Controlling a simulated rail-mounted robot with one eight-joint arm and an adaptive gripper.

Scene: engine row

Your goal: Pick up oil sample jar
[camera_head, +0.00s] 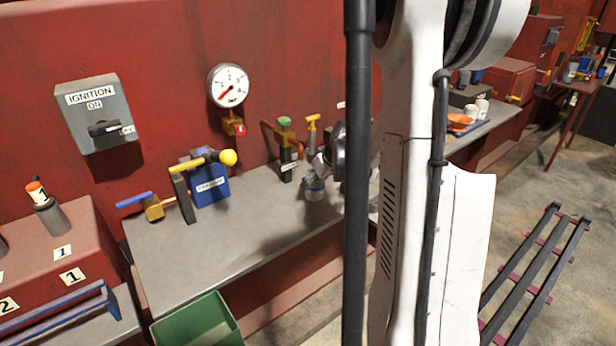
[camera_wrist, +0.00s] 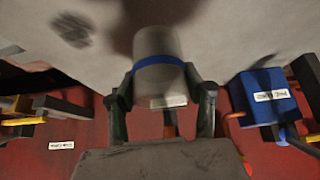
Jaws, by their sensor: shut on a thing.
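The oil sample jar is a pale grey cylinder with a blue band. In the wrist view the jar (camera_wrist: 158,80) stands between the two dark fingers of my gripper (camera_wrist: 160,92), one finger against each side. In the head view the jar (camera_head: 315,190) shows below my gripper (camera_head: 317,172), over the grey bench near the back wall. My gripper is shut on the jar. My arm hides part of the bench to the right. I cannot tell whether the jar's base touches the bench.
The grey bench (camera_head: 225,245) is clear in front. Close to the left are green-topped and yellow-topped valves (camera_head: 285,145) (camera_head: 311,135), a gauge (camera_head: 229,85) and a blue box with a yellow-knobbed lever (camera_head: 208,180). A green bin (camera_head: 197,325) stands below the front edge.

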